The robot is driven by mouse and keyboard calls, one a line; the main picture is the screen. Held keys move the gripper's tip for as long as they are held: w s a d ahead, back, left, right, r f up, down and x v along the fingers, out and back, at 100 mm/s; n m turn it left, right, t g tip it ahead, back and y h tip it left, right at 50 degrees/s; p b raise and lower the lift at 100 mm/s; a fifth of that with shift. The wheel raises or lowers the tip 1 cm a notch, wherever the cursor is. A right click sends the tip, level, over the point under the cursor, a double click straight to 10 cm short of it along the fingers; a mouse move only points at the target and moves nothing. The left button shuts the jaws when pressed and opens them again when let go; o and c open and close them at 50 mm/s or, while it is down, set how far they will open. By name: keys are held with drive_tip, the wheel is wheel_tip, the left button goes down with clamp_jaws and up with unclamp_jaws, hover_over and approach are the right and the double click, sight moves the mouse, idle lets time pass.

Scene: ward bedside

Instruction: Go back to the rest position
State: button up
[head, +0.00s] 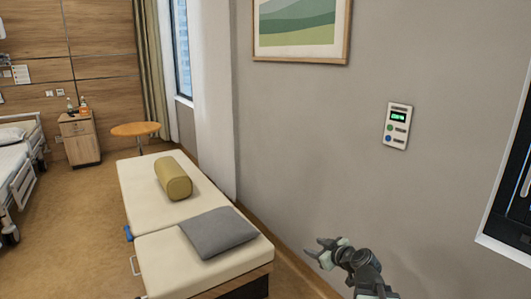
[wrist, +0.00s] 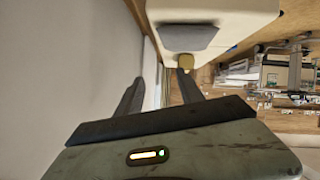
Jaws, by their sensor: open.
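My gripper (head: 325,252) is at the lower right of the head view, raised in front of the grey wall and to the right of the daybed. Its jaws are open, with nothing between them. In the wrist view the two dark fingers (wrist: 158,88) point away from the camera and stand apart. The wrist picture appears upside down, with the daybed at its top.
A cream daybed (head: 150,204) holds a grey cushion (head: 218,232) and an olive bolster (head: 173,179). A wall panel (head: 397,126) with a green display hangs at right. A round table (head: 136,129), cabinet (head: 80,138) and bed (head: 14,165) stand farther back. Floor at left is clear.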

drive_tip(key=s+a+f+g+h, duration=0.1)
drive_tip(key=s+a+f+g, duration=0.6)
drive_tip(key=s+a+f, duration=0.3)
drive_tip(key=s+d+f+m+g+h, duration=0.3)
drive_tip(key=s+d+m+g+h, duration=0.15)
drive_tip(key=s+d+m, duration=0.4)
wheel_tip(320, 180, up, 20)
drive_tip(key=a+p, duration=0.1)
drive_tip(key=p, duration=1.9)
drive_tip(key=shift+s+r+p, duration=0.15)
drive_tip(key=shift+r+p, duration=0.05)
drive_tip(key=shift+p, duration=0.2)
drive_tip(key=shift+f, duration=0.1)
drive_tip(key=shift+c, duration=1)
